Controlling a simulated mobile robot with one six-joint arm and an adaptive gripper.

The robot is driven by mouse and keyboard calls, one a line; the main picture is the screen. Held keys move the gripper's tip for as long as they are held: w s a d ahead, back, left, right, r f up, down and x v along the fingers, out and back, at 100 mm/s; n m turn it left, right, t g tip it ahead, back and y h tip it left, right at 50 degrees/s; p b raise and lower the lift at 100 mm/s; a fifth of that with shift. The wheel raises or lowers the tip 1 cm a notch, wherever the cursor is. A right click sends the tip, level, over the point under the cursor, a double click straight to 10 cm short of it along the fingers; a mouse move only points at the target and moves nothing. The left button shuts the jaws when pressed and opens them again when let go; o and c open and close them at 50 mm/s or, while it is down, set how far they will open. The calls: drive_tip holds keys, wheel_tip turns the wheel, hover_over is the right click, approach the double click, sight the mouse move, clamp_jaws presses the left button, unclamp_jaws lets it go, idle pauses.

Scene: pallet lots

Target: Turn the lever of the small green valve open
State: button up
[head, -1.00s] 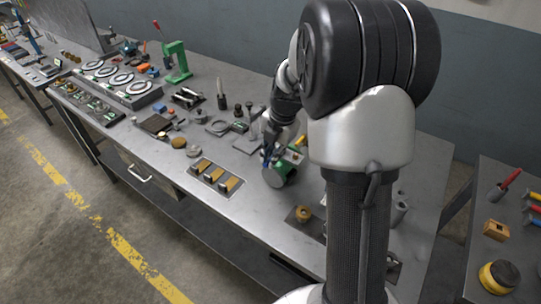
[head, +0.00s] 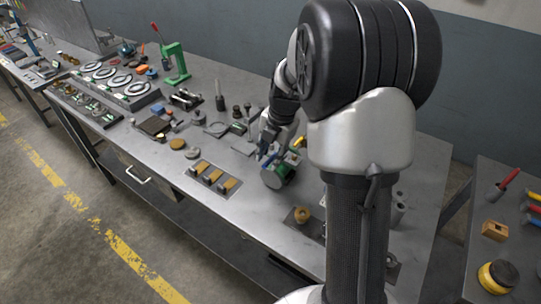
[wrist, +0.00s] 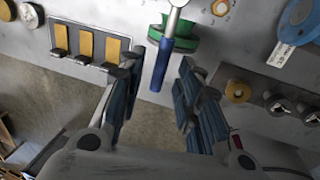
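The small green valve (head: 284,178) stands on the bench, just below my gripper (head: 266,155) in the head view. In the wrist view the green valve body (wrist: 180,42) is at top centre. Its lever (wrist: 161,66) has a silver shank and a blue grip that points toward me. My gripper (wrist: 160,72) is open, with one blue-padded finger on each side of the lever grip. Gaps show between the grip and both fingers. My arm hides part of the bench behind the valve in the head view.
A plate with several yellow blocks (wrist: 86,45) lies left of the valve. A panel with a yellow ring (wrist: 238,92) and metal knobs is on the right. A blue roll (wrist: 300,22) is at the upper right. A green press (head: 177,63) stands farther back.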

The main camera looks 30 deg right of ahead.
wheel_tip(320, 180, up, 11)
drive_tip(key=s+d, duration=0.1)
drive_tip(key=s, duration=0.1)
drive_tip(key=shift+r, duration=0.15)
idle(0.4)
